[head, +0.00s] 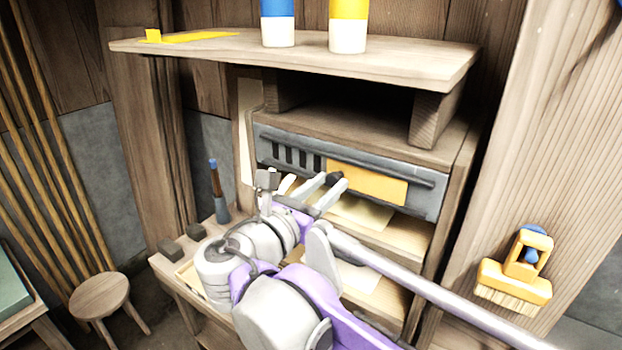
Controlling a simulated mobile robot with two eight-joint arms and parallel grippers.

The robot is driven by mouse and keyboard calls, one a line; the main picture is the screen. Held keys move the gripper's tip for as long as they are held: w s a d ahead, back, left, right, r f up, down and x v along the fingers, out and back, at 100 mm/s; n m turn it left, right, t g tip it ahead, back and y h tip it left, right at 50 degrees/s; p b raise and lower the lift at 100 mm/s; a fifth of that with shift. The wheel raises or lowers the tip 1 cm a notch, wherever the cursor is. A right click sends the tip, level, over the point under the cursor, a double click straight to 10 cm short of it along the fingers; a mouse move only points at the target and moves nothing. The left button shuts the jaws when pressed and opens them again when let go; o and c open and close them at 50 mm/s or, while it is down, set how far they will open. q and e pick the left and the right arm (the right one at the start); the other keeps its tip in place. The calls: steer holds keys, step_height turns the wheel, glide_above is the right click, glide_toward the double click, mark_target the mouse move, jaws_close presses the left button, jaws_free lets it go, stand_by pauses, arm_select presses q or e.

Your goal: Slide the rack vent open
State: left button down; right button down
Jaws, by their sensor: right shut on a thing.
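The rack vent (425,200) is a long grey panel across the front of the wooden rack, under its upper board. Several dark slots (290,155) show at its left. A yellow-orange plate (370,183) sits in the panel right of the slots. My right gripper (333,181) is at the plate's left edge, its dark fingertips shut on a small part of the vent. The fingers hide most of that part, so its shape cannot be told. My left gripper is not in view.
The shelf (210,46) above holds a blue-and-white and a yellow-and-white container (348,25). A yellow brush (516,272) hangs on the right post. A stool (100,295) stands at lower left. Lower rack shelves (405,235) hold pale sheets.

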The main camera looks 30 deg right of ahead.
steer(key=shift+s+d, duration=0.1)
steer(key=shift+s, duration=0.15)
steer(key=shift+w+f, duration=0.1)
steer(key=shift+w, duration=0.05)
steer(key=c, duration=0.8)
jaws_free()
steer(key=shift+o, duration=1.3)
steer(key=shift+s, duration=0.25)
steer(key=shift+w, duration=0.15)
